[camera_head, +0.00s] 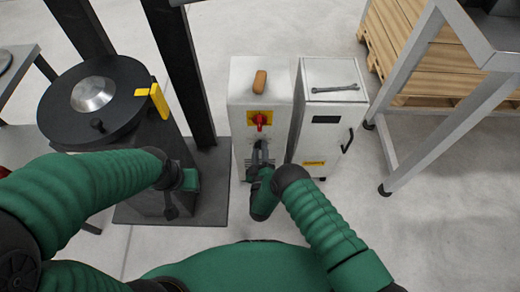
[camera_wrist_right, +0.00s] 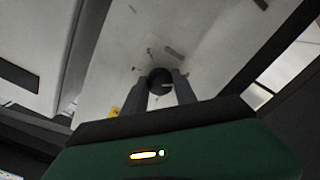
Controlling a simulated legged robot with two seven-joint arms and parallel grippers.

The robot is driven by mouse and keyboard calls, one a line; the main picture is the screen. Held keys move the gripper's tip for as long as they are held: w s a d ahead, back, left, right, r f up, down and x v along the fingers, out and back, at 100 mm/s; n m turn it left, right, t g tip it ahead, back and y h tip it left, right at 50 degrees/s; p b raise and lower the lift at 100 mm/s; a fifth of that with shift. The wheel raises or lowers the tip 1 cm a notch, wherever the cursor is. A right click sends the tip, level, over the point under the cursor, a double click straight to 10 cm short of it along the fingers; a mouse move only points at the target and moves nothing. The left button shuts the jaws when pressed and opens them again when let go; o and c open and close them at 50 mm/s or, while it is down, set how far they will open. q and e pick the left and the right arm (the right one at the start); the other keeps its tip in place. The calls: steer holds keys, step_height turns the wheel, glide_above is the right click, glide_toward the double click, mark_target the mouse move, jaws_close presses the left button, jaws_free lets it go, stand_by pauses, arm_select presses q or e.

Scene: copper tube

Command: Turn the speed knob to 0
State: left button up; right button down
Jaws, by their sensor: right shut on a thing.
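The speed knob (camera_wrist_right: 160,80) is a small round black knob with a pale mark on the front of a white cabinet (camera_head: 243,84). My right gripper (camera_wrist_right: 162,86) has one finger on each side of the knob and is shut on it. In the head view my right gripper (camera_head: 261,150) reaches the cabinet's front below a red switch on a yellow plate (camera_head: 260,119), and it hides the knob there.
A wooden-handled object (camera_head: 260,81) lies on the cabinet's top. A second white cabinet (camera_head: 325,130) with a wrench (camera_head: 335,88) on top stands close on the right. A dark round-topped machine (camera_head: 120,75) stands left. A metal frame (camera_head: 440,110) and wooden pallets (camera_head: 430,60) are at right.

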steer(key=shift+f, duration=0.1)
stand_by(0.4)
steer(key=c, duration=1)
jaws_free()
